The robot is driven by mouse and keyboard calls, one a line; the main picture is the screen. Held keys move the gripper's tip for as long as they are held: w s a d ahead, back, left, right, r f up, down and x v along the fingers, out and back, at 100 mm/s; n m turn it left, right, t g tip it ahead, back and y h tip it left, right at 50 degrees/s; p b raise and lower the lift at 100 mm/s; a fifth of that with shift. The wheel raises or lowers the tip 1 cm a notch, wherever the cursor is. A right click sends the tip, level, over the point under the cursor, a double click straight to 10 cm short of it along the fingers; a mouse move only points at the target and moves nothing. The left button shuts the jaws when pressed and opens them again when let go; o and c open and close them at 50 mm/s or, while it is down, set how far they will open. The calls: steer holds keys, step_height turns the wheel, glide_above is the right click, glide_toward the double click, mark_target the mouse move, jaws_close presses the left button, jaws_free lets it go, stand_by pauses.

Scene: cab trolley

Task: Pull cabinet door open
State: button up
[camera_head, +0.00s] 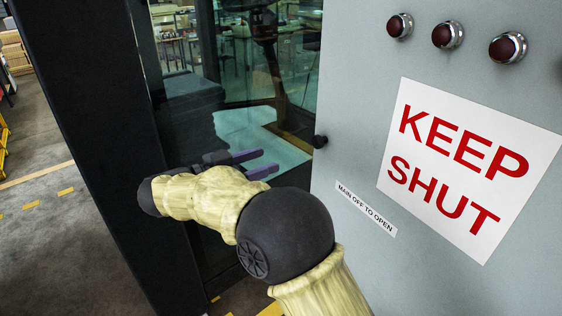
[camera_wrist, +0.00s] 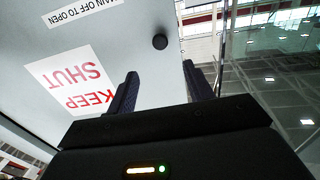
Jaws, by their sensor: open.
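The grey cabinet door (camera_head: 350,110) fills the right side of the head view, with a "KEEP SHUT" sign on it. A small round black knob (camera_head: 320,141) sits near the door's left edge. My gripper (camera_head: 270,162) is open and empty, its two purple-grey fingers pointing right, left of the knob and slightly lower in the picture. In the wrist view the door (camera_wrist: 100,40) appears upside down. The knob (camera_wrist: 159,41) shows beyond the fingertips, in line with the gap between the open fingers (camera_wrist: 160,75). The fingers are apart from it.
A dark post (camera_head: 90,110) stands at the left, beside a glass panel (camera_head: 225,60) behind my gripper. Several red indicator lamps (camera_head: 447,35) protrude from the upper door. A "MAIN OFF TO OPEN" label (camera_head: 366,208) lies below the knob. Open floor (camera_head: 45,190) shows at far left.

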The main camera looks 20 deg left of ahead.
steer(key=v, duration=0.3)
steer(key=shift+s, duration=0.1)
stand_by(0.6)
